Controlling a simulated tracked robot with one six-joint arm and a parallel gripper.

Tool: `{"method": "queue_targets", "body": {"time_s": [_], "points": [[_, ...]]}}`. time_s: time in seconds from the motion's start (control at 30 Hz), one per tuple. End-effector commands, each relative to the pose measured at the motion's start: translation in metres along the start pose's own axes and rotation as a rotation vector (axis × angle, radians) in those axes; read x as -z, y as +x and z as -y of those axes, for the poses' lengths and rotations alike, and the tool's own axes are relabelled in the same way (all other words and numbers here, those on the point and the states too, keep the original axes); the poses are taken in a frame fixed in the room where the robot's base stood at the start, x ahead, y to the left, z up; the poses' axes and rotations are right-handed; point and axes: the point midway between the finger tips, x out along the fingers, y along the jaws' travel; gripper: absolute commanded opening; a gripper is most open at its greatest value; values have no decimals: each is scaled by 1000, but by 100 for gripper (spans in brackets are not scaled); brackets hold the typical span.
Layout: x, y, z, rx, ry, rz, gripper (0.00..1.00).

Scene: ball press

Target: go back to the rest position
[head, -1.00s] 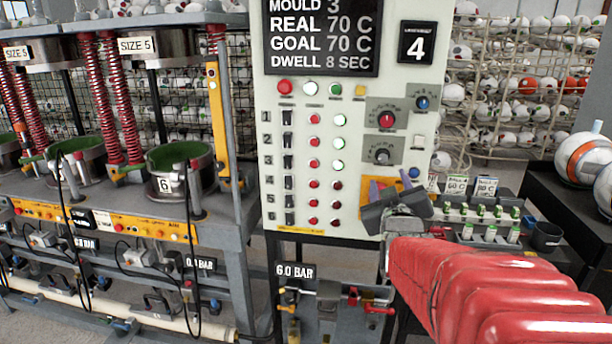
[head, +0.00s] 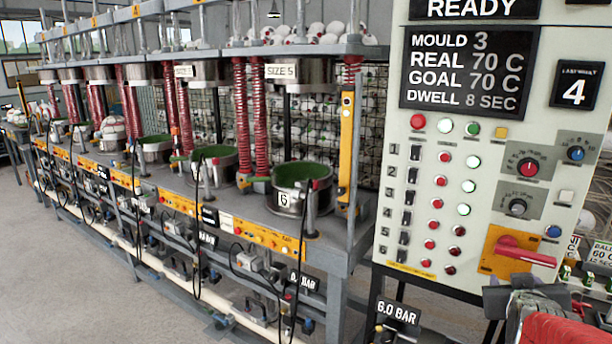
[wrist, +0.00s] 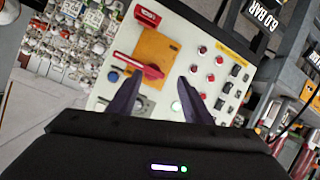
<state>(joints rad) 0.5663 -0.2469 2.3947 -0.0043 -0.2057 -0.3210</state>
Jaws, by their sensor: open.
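My gripper (wrist: 158,100) shows in the wrist view with its two dark fingers spread apart and nothing between them. It faces the white control panel (wrist: 115,55), whose red rotary handle (wrist: 138,66) on an orange plate lies beyond the fingers. In the head view my gripper (head: 535,300) is at the bottom right, partly cut off, below the panel's red handle (head: 525,251). My red-sleeved arm fills the bottom right corner. The panel display (head: 462,72) reads mould 3, real 70 C, goal 70 C, dwell 8 sec.
A long press bench (head: 330,230) with several mould pots, such as the green-lined number 6 pot (head: 301,185), runs along the left. A 6.0 BAR sign (head: 397,314) hangs below the panel. Racks of balls stand behind. The floor (head: 70,280) at the front left is clear.

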Motion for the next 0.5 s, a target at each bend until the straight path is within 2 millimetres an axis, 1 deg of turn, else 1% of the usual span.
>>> {"method": "queue_targets", "body": {"time_s": [0.03, 0.1, 0.17, 0.27, 0.37, 0.47, 0.5], "points": [[-12, -4, 7, 21, 20, 50, 45], [-27, -12, 18, 54, 45, 122, 45], [-40, -19, 29, 81, 64, 182, 45], [-58, -36, 49, 127, 89, 278, 45], [-73, -58, 69, 174, 106, 369, 45], [-88, -83, 89, 218, 115, 459, 45], [-93, -94, 98, 237, 116, 493, 45]]}}
